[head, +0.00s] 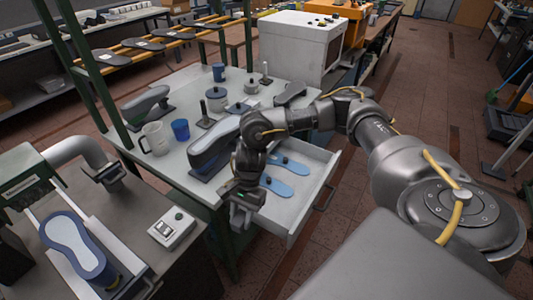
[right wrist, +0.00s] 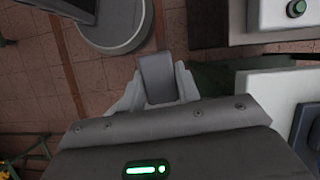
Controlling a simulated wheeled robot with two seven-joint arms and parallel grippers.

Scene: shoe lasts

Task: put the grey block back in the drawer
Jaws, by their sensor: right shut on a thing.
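The open white drawer (head: 298,212) juts from the table on its right side, with blue insole shapes (head: 276,186) inside. My right gripper (head: 241,216) is in front of the drawer's left near corner, pointing down. In the right wrist view, the gripper (right wrist: 155,95) is shut on the grey block (right wrist: 157,77), which stands between its two pale fingers, with floor tiles below. In the head view I cannot tell the block from the fingers. My left gripper is not in view.
The table (head: 182,165) carries a large shoe last (head: 212,145), a white mug (head: 155,138) and a blue cup (head: 180,129). A control box with a green button (head: 171,228) sits on the bench at left. Open floor lies right of the drawer.

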